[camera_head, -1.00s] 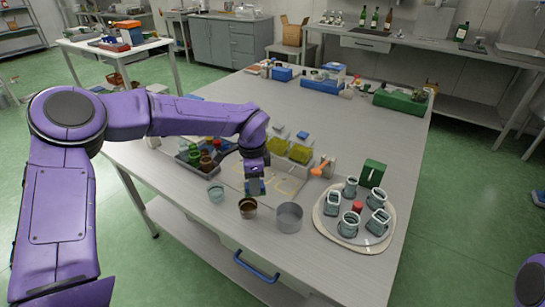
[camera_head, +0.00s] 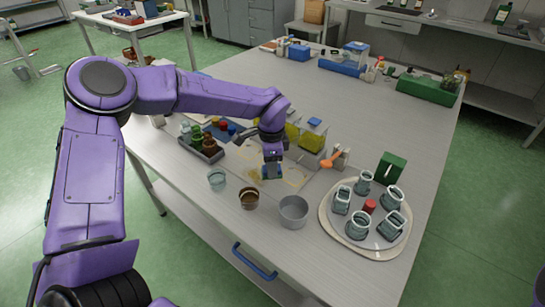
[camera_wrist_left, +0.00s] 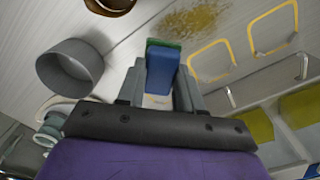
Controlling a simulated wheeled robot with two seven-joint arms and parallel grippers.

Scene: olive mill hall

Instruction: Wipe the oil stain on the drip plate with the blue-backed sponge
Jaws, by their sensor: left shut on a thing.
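My left gripper (camera_head: 272,157) is shut on the blue-backed sponge (camera_head: 271,171), pointing down over the drip plate (camera_head: 236,165). In the left wrist view the sponge (camera_wrist_left: 162,68) shows its blue back and a green layer between the fingers (camera_wrist_left: 160,92). A yellow-brown oil stain (camera_wrist_left: 195,27) lies on the plate just beyond the sponge; in the head view the stain (camera_head: 256,174) is left of the sponge. Yellow outlines (camera_head: 294,178) are marked on the plate to the right. I cannot tell whether the sponge touches the plate. My right gripper is out of view.
A glass cup (camera_head: 217,180), a brown-rimmed cup (camera_head: 249,198) and a grey pot (camera_head: 293,211) stand in front of the plate. A tray with small bottles (camera_head: 203,145) is left, yellow containers (camera_head: 312,134) behind. A round tray of mugs (camera_head: 328,222) is right. The table's far middle is clear.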

